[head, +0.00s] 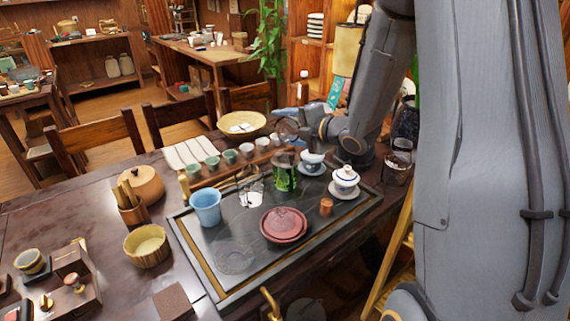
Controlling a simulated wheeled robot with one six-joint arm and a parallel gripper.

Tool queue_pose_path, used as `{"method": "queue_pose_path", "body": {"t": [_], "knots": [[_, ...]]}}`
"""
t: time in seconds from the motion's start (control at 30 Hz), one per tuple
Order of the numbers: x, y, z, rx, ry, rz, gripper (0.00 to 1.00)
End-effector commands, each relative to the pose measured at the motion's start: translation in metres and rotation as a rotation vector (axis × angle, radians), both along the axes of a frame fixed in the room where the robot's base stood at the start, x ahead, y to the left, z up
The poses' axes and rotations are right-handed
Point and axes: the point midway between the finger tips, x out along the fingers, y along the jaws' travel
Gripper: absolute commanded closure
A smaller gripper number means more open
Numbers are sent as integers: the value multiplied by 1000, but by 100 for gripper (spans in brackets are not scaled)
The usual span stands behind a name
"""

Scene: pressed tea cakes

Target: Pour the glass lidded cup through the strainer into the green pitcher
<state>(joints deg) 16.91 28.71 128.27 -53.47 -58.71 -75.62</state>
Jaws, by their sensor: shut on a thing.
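My gripper (297,117) is above the far side of the tea tray (205,262), its fingers pointing left. It is shut on the glass lidded cup (285,129), which is clear, small in view and partly hidden by the fingers; I cannot tell its tilt. The green pitcher (285,178) stands on the tray, below the cup and apart from it. A dark shape at its mouth may be the strainer (286,158), but it is too small to be sure.
A clear glass vessel (250,188) stands just left of the pitcher. A clear round dish (235,258) lies front left.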

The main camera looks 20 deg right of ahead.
Motion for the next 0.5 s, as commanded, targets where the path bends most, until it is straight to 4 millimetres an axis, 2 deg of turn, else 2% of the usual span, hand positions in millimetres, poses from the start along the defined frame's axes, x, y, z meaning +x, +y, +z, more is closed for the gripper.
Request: {"method": "queue_pose_path", "body": {"t": [0.2, 0.4, 0.5], "knots": [[1, -2, 2, 65, 85, -2, 72], [14, -14, -7, 184, 237, -10, 72], [14, -13, -11, 205, 261, -10, 72]]}}
